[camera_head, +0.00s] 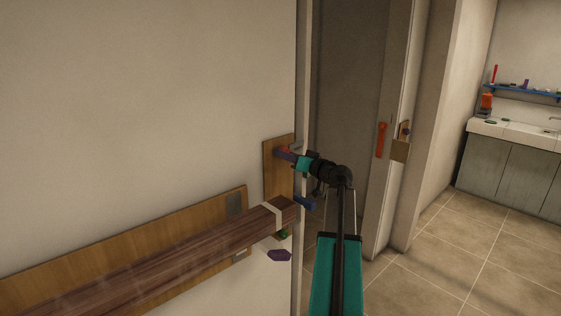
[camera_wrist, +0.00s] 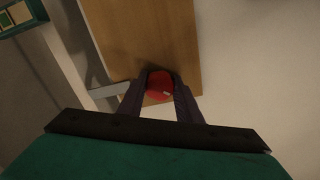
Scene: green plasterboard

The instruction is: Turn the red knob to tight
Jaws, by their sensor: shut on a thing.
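The red knob (camera_wrist: 160,84) shows in the wrist view between the two dark fingers of my gripper (camera_wrist: 160,96). It sits against a wooden board, and a small pale mark shows on its lower right. The fingers are closed on its left and right sides. In the head view my gripper (camera_head: 286,155) reaches the upright wooden board (camera_head: 270,182) beside the door frame. I cannot read any tight marking.
A thick brown beam (camera_head: 150,262) runs along the wall below my gripper. A grey lever (camera_wrist: 108,90) lies just left of the knob. Open tiled floor (camera_head: 450,255) is at the right.

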